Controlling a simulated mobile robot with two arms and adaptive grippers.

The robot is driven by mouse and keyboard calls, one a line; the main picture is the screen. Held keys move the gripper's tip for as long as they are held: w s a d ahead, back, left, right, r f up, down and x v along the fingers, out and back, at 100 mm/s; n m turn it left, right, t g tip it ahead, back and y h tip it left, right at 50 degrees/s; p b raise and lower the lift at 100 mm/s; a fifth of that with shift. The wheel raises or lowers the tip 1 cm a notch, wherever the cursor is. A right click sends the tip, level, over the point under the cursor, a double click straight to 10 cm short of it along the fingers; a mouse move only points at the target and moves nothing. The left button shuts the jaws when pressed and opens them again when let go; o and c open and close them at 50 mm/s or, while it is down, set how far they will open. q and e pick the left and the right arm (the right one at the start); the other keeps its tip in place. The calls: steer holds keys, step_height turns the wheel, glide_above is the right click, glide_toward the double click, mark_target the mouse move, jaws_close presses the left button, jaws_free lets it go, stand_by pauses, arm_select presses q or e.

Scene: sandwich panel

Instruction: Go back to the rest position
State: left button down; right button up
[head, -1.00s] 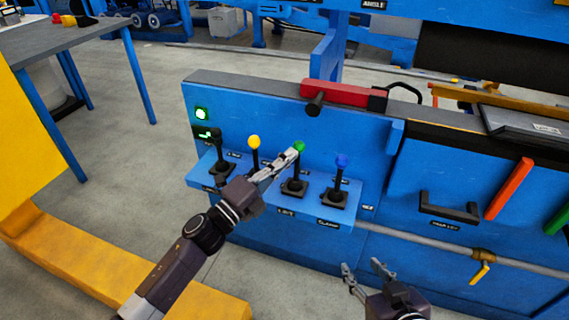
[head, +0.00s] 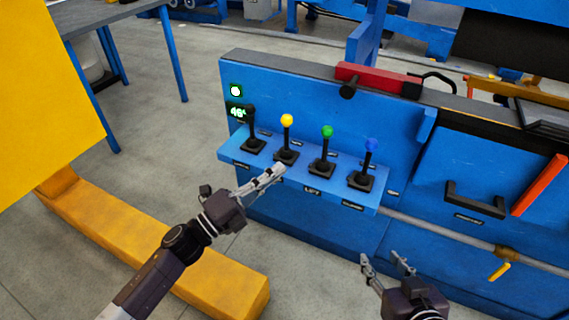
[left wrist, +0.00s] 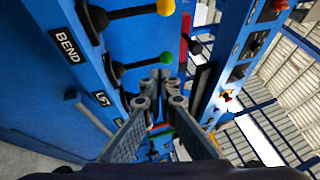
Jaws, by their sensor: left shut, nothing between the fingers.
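My left gripper (head: 272,174) is shut and empty, just in front of the blue lever shelf (head: 230,157), near the foot of the yellow-knobbed lever. It also shows in the left wrist view (left wrist: 162,78) with its fingers together. The levers with a yellow knob (head: 287,120), a green knob (head: 327,131) and a blue knob (head: 371,145) stand on the shelf, apart from the gripper. A black lever (head: 252,122) stands at the shelf's left end. My right gripper (head: 386,260) is at the bottom, open, with nothing visible between its fingers.
A lit green display (head: 238,112) and button (head: 236,90) are on the blue panel. A red-bodied tool (head: 376,78) lies along its top. A black handle (head: 475,202) is at the right. A yellow beam (head: 150,235) lies at the left. Open floor lies between beam and panel.

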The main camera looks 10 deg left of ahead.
arm_select(q)
steer(key=shift+a+n, duration=0.1)
steer(key=shift+n, duration=0.2)
